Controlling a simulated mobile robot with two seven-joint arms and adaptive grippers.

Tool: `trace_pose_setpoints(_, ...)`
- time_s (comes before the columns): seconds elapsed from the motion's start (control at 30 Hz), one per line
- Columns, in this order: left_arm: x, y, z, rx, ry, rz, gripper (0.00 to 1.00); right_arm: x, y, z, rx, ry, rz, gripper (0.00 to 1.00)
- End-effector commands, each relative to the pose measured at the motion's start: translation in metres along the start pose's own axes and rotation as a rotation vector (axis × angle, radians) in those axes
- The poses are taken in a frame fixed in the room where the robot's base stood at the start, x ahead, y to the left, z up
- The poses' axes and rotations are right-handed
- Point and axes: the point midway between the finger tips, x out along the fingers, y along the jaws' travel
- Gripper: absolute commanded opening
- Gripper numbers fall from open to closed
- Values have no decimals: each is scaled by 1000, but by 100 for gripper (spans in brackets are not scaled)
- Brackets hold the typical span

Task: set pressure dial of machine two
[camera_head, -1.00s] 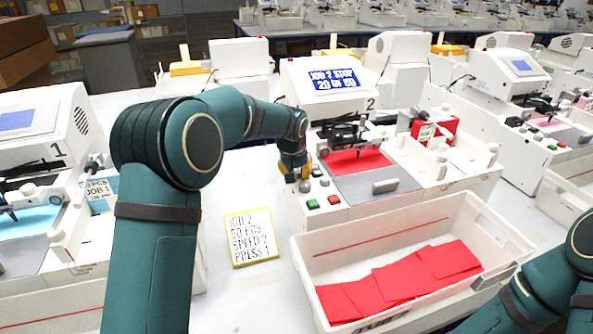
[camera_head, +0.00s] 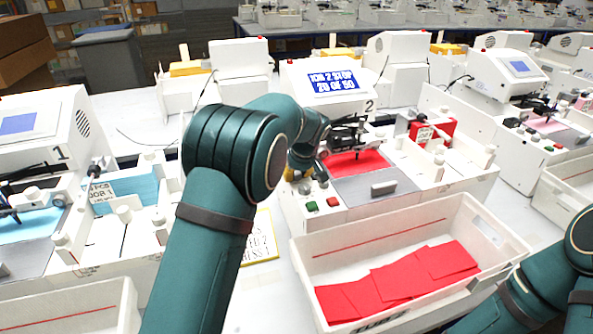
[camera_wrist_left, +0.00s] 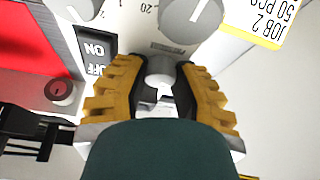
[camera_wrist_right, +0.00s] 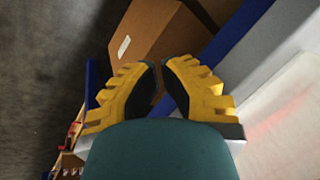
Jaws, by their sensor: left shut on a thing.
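Machine two (camera_head: 322,85) stands in the middle of the head view, with a "2" on its body and a blue screen reading "JOB 2 STOP 20 OF 50". My left gripper (camera_head: 298,170) is at the left end of its front panel. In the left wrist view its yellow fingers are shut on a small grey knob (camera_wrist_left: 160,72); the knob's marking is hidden. A larger light dial (camera_wrist_left: 192,18) with a pointer line and an ON/OFF switch (camera_wrist_left: 96,58) are beside it. My right gripper (camera_wrist_right: 161,63) is empty, fingertips close together, away from the machine.
A yellow-edged job card (camera_head: 262,243) lies before machine two, partly covered by my left arm. A white bin (camera_head: 470,215) with red sheets stands in front. Machine one (camera_head: 40,125) is at the left. A brown box (camera_wrist_right: 155,35) is near my right gripper.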

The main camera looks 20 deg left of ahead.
Motion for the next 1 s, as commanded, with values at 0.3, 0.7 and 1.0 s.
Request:
trace_pose_setpoints(0.3,0,0,-1,-94,2,-39,0,-5,-2,1,0,-3,0,0)
trace_pose_setpoints(0.7,1,0,-1,-107,1,-44,0,-5,-2,1,0,-3,0,0)
trace_pose_setpoints(1.0,0,0,-1,-106,1,-42,61,-5,-2,1,0,-3,0,0)
